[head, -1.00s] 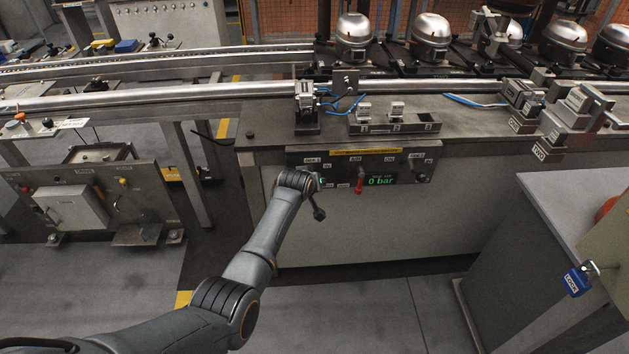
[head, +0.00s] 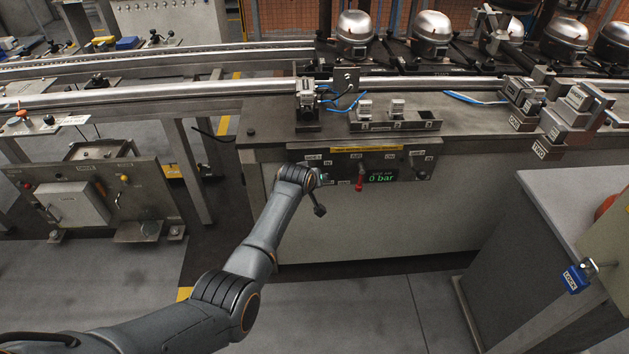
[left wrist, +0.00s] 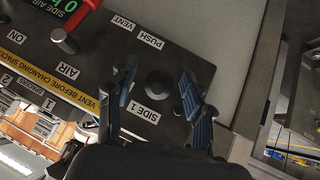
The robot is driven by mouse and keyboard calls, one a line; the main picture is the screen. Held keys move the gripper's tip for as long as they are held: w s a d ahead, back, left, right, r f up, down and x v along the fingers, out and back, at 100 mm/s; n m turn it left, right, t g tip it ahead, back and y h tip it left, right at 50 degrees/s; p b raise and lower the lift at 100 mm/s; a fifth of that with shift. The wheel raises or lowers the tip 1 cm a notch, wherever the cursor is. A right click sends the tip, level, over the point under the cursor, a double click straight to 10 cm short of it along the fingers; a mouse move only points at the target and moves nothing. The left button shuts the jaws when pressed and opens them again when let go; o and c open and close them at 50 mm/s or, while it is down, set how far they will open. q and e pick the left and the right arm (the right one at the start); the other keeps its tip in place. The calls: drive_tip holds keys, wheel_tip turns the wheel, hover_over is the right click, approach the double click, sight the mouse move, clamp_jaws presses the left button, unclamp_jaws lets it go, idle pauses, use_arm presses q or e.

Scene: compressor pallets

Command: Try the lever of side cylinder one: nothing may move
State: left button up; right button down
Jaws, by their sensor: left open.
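The SIDE 1 lever shows as a round black knob (left wrist: 159,85) on the grey control panel in the left wrist view. Its label, SIDE 1 (left wrist: 144,112), is beside it. My left gripper (left wrist: 158,76) is open, with one finger on each side of the knob. I cannot tell whether either finger touches it. In the head view my left wrist (head: 296,178) is at the left part of the panel (head: 407,160) and hides the knob. The green display (head: 381,178) reads 0 bar. My right gripper is not in view.
A red handle (head: 359,185) hangs beside the display, near the AIR label. Another black knob (head: 422,174) is at the panel's right. Above are a three-part tray (head: 425,125) and clamp blocks (head: 566,118). A grey cabinet (head: 560,200) with a blue lock (head: 575,279) stands at right.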

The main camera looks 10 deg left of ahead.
use_arm(q)
drive_tip(key=v, duration=1.2)
idle(0.5)
drive_tip(key=s+a+f+m+g+p, duration=0.1)
drive_tip(key=s+f, duration=0.6)
drive_tip(key=f, duration=0.4)
drive_tip(key=s+f+m+g, duration=0.1)
drive_tip(key=s+f+g, duration=0.1)
drive_tip(key=s+f, duration=0.7)
drive_tip(key=s+a+f+m+g+p, duration=0.1)
drive_tip(key=s+f, duration=0.5)
drive_tip(key=f, duration=0.8)
drive_tip(key=s+a+f+m+g, duration=0.1)
drive_tip(key=s+f, duration=0.3)
drive_tip(key=s, duration=0.8)
drive_tip(key=s+a+f+m+g, duration=0.1)
drive_tip(key=s+a+f, duration=0.2)
drive_tip(key=s, duration=0.9)
drive_tip(key=s+a+f+g, duration=0.2)
drive_tip(key=s+f, duration=0.4)
drive_tip(key=s, duration=0.6)
drive_tip(key=shift+m+y+p, duration=0.3)
drive_tip(key=shift+m+p, duration=0.05)
drive_tip(key=shift+m, duration=0.05)
